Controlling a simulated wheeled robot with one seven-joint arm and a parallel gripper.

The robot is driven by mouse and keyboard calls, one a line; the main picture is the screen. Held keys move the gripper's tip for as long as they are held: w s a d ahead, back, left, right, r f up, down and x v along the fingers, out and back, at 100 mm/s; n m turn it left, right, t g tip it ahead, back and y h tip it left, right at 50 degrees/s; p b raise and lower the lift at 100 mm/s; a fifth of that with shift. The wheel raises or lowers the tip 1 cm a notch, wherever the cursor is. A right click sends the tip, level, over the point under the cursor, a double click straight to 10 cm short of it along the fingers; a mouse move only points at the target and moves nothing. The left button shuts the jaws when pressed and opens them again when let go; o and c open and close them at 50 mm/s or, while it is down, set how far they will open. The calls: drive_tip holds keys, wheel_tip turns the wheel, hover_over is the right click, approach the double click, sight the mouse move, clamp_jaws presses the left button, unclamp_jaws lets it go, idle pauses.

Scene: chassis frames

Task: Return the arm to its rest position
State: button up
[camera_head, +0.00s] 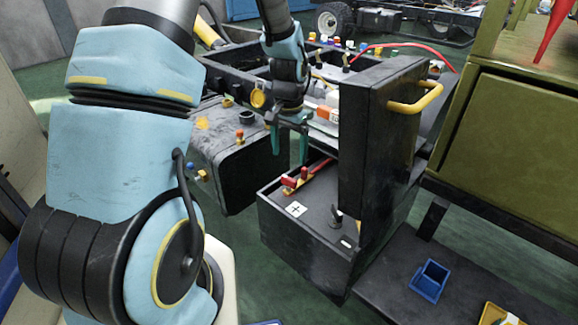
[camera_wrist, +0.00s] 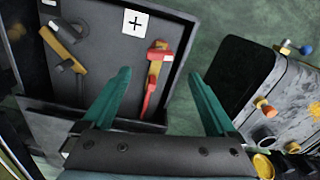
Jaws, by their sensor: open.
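My gripper (camera_head: 289,150) hangs from my blue arm near the centre of the head view, above and just behind the open black box (camera_head: 290,245). Its two teal fingers are spread, with nothing visible between them. In the wrist view the open fingers (camera_wrist: 158,78) point toward the box's inner panel, which has a white plus label (camera_wrist: 135,23) and a red-and-yellow lever-like part (camera_wrist: 154,78). I cannot tell how far the fingertips are from the box.
The box's upright black lid (camera_head: 372,150) with a yellow handle (camera_head: 415,102) stands right of my gripper. A dark tank (camera_head: 225,165) stands close left. An olive cabinet (camera_head: 510,150) is at right. A blue bin (camera_head: 429,280) lies on a low dark surface. Green floor shows between.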

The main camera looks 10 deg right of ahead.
drive_tip(key=shift+r, duration=1)
